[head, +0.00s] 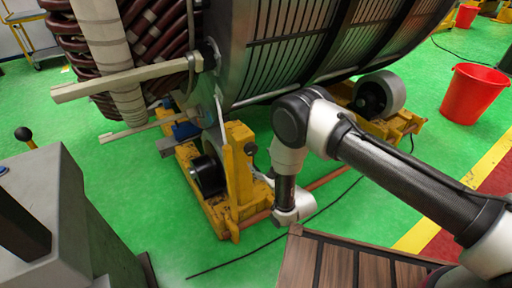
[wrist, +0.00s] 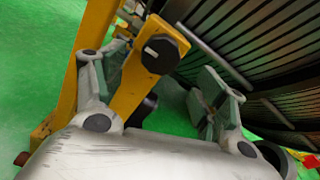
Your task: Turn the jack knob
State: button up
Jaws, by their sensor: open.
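A black round knob (wrist: 165,47) with a small pale label sits on a yellow bracket (wrist: 124,92) of the jack frame in the wrist view. My gripper (wrist: 165,82) is open, with one finger left of the bracket and the other right of it. The knob shows between and beyond the fingers, and I see no finger touching it. In the head view the yellow jack frame (head: 238,165) stands under the large drum. My wrist (head: 291,205) is low at its right side. The fingers are hard to make out there.
The large ribbed stator drum (head: 300,50) hangs close above and behind the jack, also filling the wrist view's upper right (wrist: 270,40). A black roller (head: 209,174) sits beside the bracket. A wooden slatted platform (head: 335,262) and a cable (head: 245,252) lie in front. Green floor is open at left.

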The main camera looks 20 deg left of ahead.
aim_at(253, 151)
jog(key=shift+m, duration=0.6)
jog(key=x, duration=0.7)
jog(key=shift+w+a+r, duration=0.2)
jog(key=shift+w+a, duration=0.05)
jog(key=shift+w, duration=0.05)
jog(key=c, duration=1)
